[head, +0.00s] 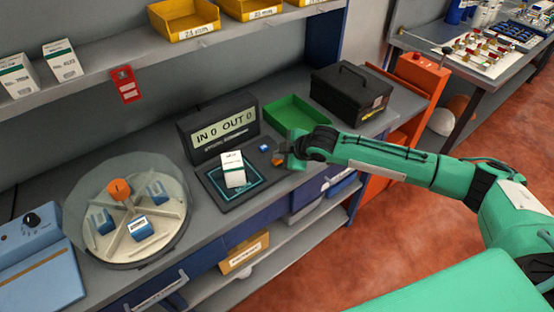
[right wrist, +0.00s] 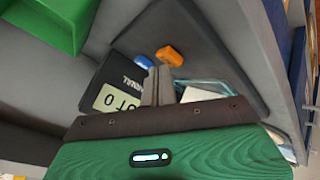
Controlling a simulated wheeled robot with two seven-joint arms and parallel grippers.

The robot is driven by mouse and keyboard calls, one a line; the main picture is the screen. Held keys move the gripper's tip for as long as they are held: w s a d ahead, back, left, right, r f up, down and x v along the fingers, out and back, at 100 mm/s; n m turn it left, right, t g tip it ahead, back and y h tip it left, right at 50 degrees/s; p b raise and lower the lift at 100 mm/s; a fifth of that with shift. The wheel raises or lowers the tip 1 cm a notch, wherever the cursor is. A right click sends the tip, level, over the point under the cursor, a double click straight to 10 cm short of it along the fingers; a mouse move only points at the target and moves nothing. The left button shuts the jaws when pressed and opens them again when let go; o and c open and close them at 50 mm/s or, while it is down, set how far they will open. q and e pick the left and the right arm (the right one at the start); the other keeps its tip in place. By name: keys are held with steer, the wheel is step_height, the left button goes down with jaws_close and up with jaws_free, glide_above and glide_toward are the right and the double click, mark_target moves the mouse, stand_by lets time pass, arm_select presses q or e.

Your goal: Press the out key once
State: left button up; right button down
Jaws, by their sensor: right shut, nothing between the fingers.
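The counter's display (head: 222,130) stands upright on the workbench and reads IN 0 OUT 0; part of it shows in the right wrist view (right wrist: 119,97). On its dark base are a blue key (head: 264,147) and an orange key (head: 278,158). I cannot read a label on either key. In the right wrist view the orange key (right wrist: 169,56) and blue key (right wrist: 143,62) lie just beyond my fingertips. My right gripper (right wrist: 159,72) is shut and empty, close to the keys; I cannot tell whether it touches one. My left gripper is not in view.
A white carton (head: 233,169) stands on the outlined pad left of the keys. A green tray (head: 294,114) and a black toolbox (head: 350,94) stand behind. A round clear-covered dispenser (head: 126,210) with blue pieces is at the left.

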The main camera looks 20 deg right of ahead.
mark_target(280, 164)
steer(key=shift+f, duration=0.45)
stand_by(0.5)
steer(key=shift+r, duration=0.15)
steer(key=shift+r+p, duration=0.75)
steer(key=shift+p, duration=0.25)
step_height(280, 164, up, 5)
steer(key=p, duration=0.5)
steer(key=shift+r, duration=0.1)
